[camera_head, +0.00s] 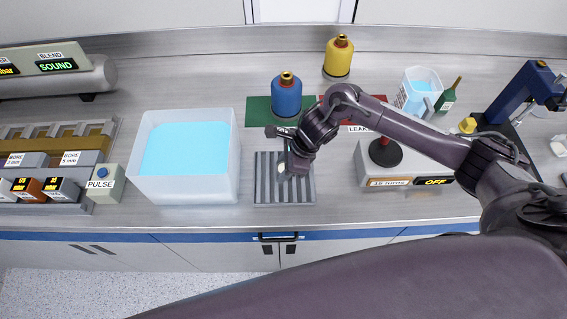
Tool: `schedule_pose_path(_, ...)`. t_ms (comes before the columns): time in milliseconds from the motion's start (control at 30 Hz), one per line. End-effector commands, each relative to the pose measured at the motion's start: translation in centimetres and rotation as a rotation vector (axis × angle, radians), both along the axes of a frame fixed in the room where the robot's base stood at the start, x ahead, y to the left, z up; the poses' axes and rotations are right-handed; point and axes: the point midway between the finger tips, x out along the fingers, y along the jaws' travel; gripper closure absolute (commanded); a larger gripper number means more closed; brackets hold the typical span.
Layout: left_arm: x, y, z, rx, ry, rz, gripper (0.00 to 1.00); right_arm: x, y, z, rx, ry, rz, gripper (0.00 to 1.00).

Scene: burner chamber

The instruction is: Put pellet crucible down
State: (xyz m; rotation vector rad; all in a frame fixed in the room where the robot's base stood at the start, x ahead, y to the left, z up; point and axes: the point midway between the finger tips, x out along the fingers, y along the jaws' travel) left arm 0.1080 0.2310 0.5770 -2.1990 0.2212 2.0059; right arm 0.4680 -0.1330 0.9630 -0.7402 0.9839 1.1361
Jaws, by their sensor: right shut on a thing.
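My right gripper (287,163) reaches in from the right and points down over the dark ribbed rack (303,196). It is shut on a small pale thing, seemingly the pellet crucible (282,168), at its fingertips. The crucible is mostly hidden by the gripper and is very small here. I cannot tell whether it touches the rack or hangs just above it. My left gripper is not in view.
A white tub of blue liquid (235,172) stands left of the rack. A blue canister (287,97) on a green mat (257,110) stands behind it. A yellow canister (338,57) is farther back. A hotplate-like box (408,173) is to the right.

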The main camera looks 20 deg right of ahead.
Motion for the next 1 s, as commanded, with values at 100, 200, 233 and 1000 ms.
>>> schedule_pose_path(100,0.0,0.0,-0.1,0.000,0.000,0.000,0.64,0.0,0.0,0.0,0.000,0.000,0.000,0.86)
schedule_pose_path(200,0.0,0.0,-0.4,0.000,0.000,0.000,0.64,0.0,0.0,-0.3,0.000,-0.001,0.000,0.86)
schedule_pose_path(233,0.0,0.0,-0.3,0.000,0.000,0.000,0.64,0.0,0.0,-0.2,0.000,0.000,0.000,0.61)
schedule_pose_path(1000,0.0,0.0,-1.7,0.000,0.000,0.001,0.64,-0.3,-2.0,4.1,-0.001,-0.007,0.001,0.42)
